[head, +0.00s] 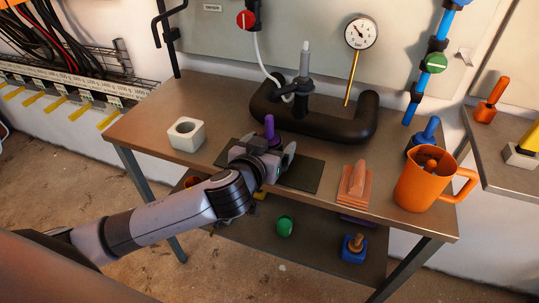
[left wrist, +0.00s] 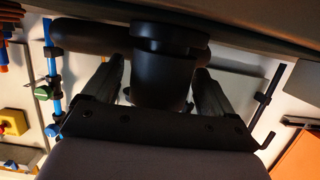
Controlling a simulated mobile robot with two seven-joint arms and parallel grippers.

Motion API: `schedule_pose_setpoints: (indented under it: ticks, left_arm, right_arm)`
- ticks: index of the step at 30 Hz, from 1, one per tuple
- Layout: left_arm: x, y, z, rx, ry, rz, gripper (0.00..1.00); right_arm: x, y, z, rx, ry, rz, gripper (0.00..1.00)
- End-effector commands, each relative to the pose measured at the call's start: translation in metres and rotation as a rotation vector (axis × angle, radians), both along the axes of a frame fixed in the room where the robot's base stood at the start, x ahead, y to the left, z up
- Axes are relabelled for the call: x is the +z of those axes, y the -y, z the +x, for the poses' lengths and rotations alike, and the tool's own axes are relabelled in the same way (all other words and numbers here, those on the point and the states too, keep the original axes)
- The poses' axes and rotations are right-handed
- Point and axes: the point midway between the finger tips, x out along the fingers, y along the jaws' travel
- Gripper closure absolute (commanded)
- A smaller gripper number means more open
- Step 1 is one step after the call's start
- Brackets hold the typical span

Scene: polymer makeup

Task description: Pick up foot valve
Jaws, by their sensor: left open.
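A purple fitting (head: 269,126), which I take to be the foot valve, stands upright over the dark mat (head: 303,176) at the middle of the bench. My left gripper (head: 268,146) is open in front of it, with its fingers pointing toward the back of the bench. Its lower part is hidden behind the gripper. In the left wrist view a dark, round, stepped body (left wrist: 163,85) sits between the two spread fingers; its colour is lost in shadow. I cannot tell whether the fingers touch it. My right gripper is out of view.
Behind stands a thick black looped pipe (head: 340,130) with a gauge (head: 361,33). A white square block (head: 187,134) is at left. An orange stepped piece (head: 355,188) and an orange jug (head: 423,180) are at right. A lower shelf (head: 325,255) holds small coloured parts.

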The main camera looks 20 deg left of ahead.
Motion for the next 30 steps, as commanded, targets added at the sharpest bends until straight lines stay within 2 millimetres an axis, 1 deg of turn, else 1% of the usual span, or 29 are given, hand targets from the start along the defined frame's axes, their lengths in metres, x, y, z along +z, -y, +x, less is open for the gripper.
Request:
schedule_pose_setpoints:
  ticks: [3, 5, 6, 9, 17, 22, 26, 29, 30]
  left_arm:
    - [0.0, 0.0, 0.0, -0.001, 0.0, 0.0, 0.14]
    - [0.0, 0.0, 0.0, 0.0, 0.0, 0.0, 0.33]
    - [0.0, 0.0, 0.0, 0.0, 0.0, 0.0, 0.46]
    - [0.0, 0.0, 0.0, -0.001, 0.0, 0.0, 0.74]
    - [0.002, 0.0, 0.0, -0.001, 0.002, -0.001, 0.74]
    - [0.011, 0.0, 0.0, 0.0, 0.004, -0.002, 0.74]
    - [0.029, 0.001, 0.0, -0.002, 0.005, -0.005, 0.74]
    - [0.051, 0.001, 0.0, -0.001, 0.008, -0.006, 0.74]
    - [0.062, 0.0, 0.0, 0.0, 0.009, -0.006, 0.74]
  right_arm:
    - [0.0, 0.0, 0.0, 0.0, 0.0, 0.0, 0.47]
    - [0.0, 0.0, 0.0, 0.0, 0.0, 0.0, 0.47]
    - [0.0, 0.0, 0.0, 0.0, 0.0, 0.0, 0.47]
    - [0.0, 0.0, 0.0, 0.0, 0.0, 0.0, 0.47]
    - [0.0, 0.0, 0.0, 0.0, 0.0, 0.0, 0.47]
    - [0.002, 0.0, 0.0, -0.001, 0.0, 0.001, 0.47]
    - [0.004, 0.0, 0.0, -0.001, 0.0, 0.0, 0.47]
    - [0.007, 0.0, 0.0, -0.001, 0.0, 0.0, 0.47]
    - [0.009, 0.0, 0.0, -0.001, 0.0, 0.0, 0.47]
